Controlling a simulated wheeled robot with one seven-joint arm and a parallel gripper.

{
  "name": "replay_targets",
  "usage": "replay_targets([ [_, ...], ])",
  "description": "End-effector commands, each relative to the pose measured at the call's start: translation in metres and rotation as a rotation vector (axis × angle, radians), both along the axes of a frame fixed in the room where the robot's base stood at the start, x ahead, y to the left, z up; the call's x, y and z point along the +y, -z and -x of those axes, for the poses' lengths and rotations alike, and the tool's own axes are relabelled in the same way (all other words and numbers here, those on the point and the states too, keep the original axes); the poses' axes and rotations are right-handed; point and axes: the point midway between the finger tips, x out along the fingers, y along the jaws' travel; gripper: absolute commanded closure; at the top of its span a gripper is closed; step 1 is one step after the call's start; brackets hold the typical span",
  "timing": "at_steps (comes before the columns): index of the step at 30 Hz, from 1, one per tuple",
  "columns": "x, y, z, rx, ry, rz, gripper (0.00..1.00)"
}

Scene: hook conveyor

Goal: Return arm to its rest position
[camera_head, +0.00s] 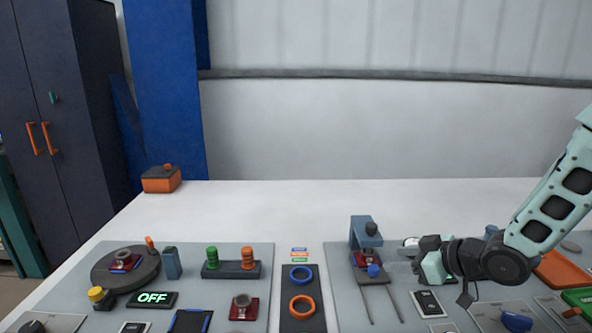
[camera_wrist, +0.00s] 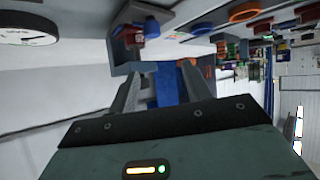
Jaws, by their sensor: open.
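My pale green arm (camera_head: 556,205) comes in from the right edge in the head view and bends at a dark wrist joint above the right panel. My gripper (camera_head: 420,262) is at the end of it, pointing left, just right of a blue-grey stand (camera_head: 364,232). The head view shows it small and side-on. In the wrist view, my gripper (camera_wrist: 162,88) shows two grey fingers spread apart with nothing between them. The wrist view is turned sideways.
The left panel (camera_head: 205,278) bears a dark turntable (camera_head: 126,267) and an OFF display (camera_head: 152,299). Blue (camera_head: 300,275) and orange (camera_head: 302,305) rings lie in the middle. An orange tray (camera_head: 562,272) lies right, partly behind my arm.

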Motion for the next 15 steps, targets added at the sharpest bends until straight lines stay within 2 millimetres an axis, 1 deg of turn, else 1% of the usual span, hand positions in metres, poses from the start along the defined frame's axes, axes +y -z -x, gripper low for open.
replay_targets([
  [1,0.019,-0.007,0.009,0.050,0.000,0.078,0.51],
  [2,0.027,-0.009,0.016,0.086,0.010,0.120,0.51],
  [5,0.049,-0.017,0.046,0.207,0.046,0.247,0.51],
  [8,0.069,-0.028,0.089,0.331,0.081,0.352,0.51],
  [9,0.075,-0.033,0.109,0.381,0.094,0.388,0.51],
  [11,0.084,-0.041,0.143,0.461,0.109,0.437,0.51],
  [12,0.089,-0.046,0.167,0.512,0.116,0.464,0.51],
  [14,0.095,-0.054,0.202,0.587,0.121,0.500,0.51],
  [15,0.097,-0.059,0.223,0.634,0.122,0.521,0.51],
])
